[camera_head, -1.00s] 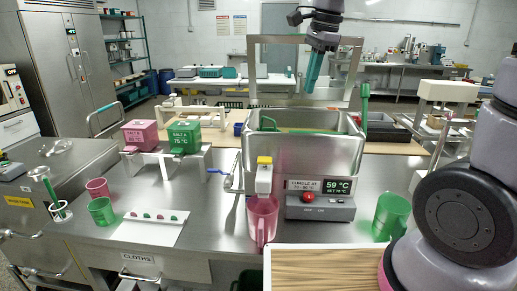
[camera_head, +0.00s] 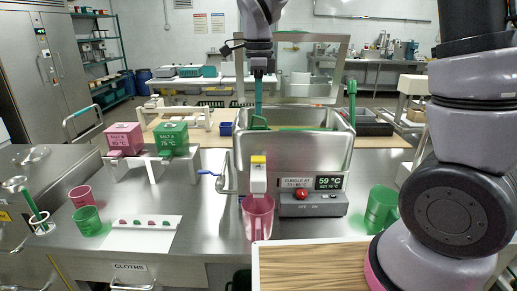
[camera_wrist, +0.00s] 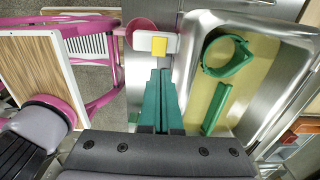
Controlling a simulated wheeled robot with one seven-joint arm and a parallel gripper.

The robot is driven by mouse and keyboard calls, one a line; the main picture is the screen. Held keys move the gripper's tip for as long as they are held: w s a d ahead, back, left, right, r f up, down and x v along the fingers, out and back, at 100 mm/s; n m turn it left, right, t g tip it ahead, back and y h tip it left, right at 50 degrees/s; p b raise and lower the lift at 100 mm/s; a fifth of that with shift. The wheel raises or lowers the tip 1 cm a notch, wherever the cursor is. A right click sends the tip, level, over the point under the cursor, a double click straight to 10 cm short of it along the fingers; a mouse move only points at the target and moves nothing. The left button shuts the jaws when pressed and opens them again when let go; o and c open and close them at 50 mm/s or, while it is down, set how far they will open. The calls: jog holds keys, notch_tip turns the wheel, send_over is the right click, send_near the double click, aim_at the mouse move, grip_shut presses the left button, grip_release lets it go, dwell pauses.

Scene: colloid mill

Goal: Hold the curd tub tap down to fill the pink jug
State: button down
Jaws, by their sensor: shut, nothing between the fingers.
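The curd tub (camera_head: 320,150) is a steel vat with pale yellow contents, also visible in the wrist view (camera_wrist: 183,85). Its tap (camera_head: 258,178) is a white block with a yellow top on the tub's front; it also shows in the wrist view (camera_wrist: 158,46). The pink jug (camera_head: 258,220) stands upright under the tap; its rim (camera_wrist: 138,25) partly shows beyond the tap in the wrist view. I cannot see whether the jug holds anything. My gripper (camera_head: 258,112), with teal fingers, is shut and empty, pointing down above the tub and behind the tap. The fingertips (camera_wrist: 160,72) look apart from the tap.
A control box (camera_head: 313,203) reading 59 °C sits right of the jug. A green jug (camera_head: 381,210) stands farther right, and a wooden board (camera_head: 315,270) lies in front. A green ring-ended tool (camera_wrist: 222,68) lies in the tub. Pink and green salt boxes stand left.

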aim_at(259, 158)
notch_tip(259, 158, down, 13)
jog(key=shift+f, duration=0.1)
dwell(0.5)
